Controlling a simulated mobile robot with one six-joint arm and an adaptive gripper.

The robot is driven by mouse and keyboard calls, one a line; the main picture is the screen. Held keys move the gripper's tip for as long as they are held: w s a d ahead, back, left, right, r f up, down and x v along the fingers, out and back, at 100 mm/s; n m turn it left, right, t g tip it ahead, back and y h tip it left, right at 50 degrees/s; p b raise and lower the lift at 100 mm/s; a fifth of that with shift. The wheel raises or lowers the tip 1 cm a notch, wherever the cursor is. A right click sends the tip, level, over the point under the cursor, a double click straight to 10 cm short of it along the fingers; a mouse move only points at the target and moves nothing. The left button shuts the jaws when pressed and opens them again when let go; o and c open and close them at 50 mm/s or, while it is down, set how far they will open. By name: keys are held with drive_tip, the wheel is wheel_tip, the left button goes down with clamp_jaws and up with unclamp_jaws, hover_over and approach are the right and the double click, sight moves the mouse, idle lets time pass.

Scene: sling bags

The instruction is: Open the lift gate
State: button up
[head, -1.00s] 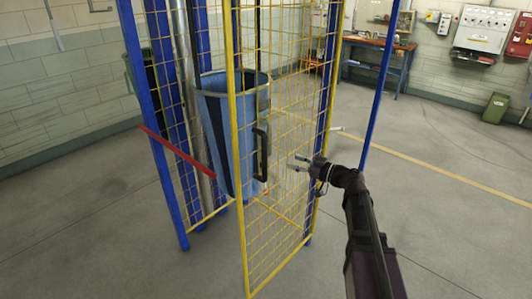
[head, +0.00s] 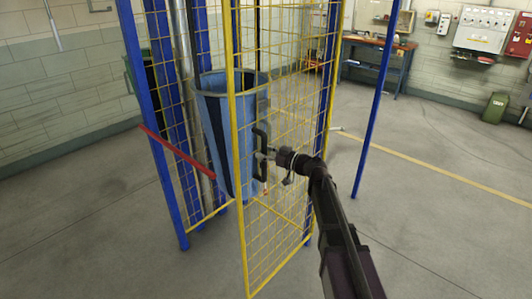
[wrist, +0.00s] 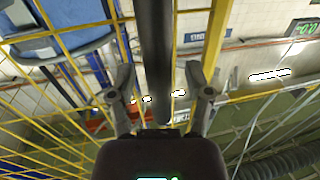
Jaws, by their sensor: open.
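The lift gate (head: 238,190) is a yellow wire-mesh panel standing at the front of a blue-framed lift shaft. Its near edge shows apart from the blue left post (head: 162,150). A black vertical handle (head: 257,138) is on the gate near that edge. My gripper (head: 265,156) is at the handle's mid-height, coming from the right. In the wrist view the handle (wrist: 154,45) runs as a dark bar between the two spread fingers of my gripper (wrist: 158,88). The fingers show a gap on each side of it.
A blue bin (head: 212,110) shows behind the mesh. A red bar (head: 175,151) slants across the shaft's left side. A blue post (head: 378,100) stands right of my arm. A workbench (head: 380,45) is against the back wall. The floor at right is clear.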

drive_tip(key=shift+c, duration=0.3)
clamp_jaws()
drive_tip(key=shift+w, duration=0.1)
